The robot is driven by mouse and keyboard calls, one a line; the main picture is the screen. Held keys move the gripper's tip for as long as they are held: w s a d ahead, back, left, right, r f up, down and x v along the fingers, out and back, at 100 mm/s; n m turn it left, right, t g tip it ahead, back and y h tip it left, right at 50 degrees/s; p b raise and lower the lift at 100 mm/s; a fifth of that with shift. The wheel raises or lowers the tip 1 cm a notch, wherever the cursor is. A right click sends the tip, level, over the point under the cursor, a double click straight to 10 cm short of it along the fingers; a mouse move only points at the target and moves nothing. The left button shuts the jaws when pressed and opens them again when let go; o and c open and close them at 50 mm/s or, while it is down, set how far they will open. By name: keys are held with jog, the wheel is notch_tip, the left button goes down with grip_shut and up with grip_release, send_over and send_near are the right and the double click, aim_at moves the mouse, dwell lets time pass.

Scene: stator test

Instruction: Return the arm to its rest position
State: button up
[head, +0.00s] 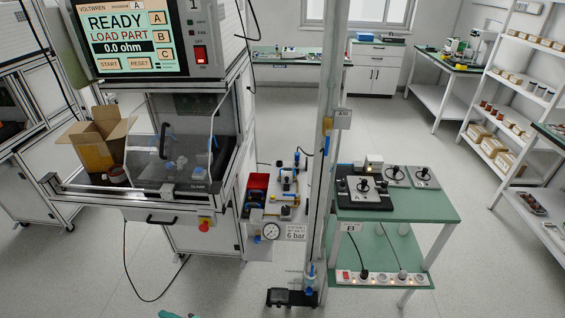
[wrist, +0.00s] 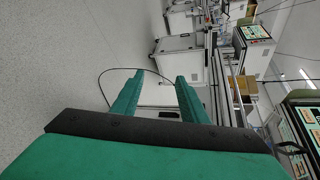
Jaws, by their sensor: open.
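My gripper (wrist: 157,92) shows in the wrist view as two green fingers on a dark bar, set wide apart. It is open, with nothing between the fingers. Behind them are pale floor, a looping black cable and white cabinets, seen turned sideways. In the head view only a small green bit of my arm's end shows at the bottom edge; the rest of the arm is out of sight.
The test station's screen (head: 124,38) reads "READY, LOAD PART, 0.0 ohm". Its clear guard (head: 170,152) stands beside an open cardboard box (head: 96,140). A post (head: 322,150) and a green-topped table (head: 430,205) stand right. The grey floor (head: 235,285) in front is mostly clear.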

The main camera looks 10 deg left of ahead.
jog(key=s+d+r+t+h, duration=0.2)
jog(key=s+d+t+h, duration=0.25)
jog(key=s+d, duration=0.55)
jog(key=s+d+r+t+h, duration=0.1)
jog(key=s+d+t+h, duration=0.4)
jog(key=d, duration=0.9)
jog(key=s+d+r+n+h, duration=0.2)
jog(key=s+d+r, duration=0.3)
jog(key=d+r, duration=0.3)
jog(key=s+d+r+n+t+h, duration=0.1)
jog(key=s+d+r+n+h, duration=0.1)
jog(key=s+d+r+n, duration=0.3)
jog(key=d+r, duration=0.4)
jog(key=shift+s+d+r+h, duration=0.1)
jog(key=shift+h, duration=0.15)
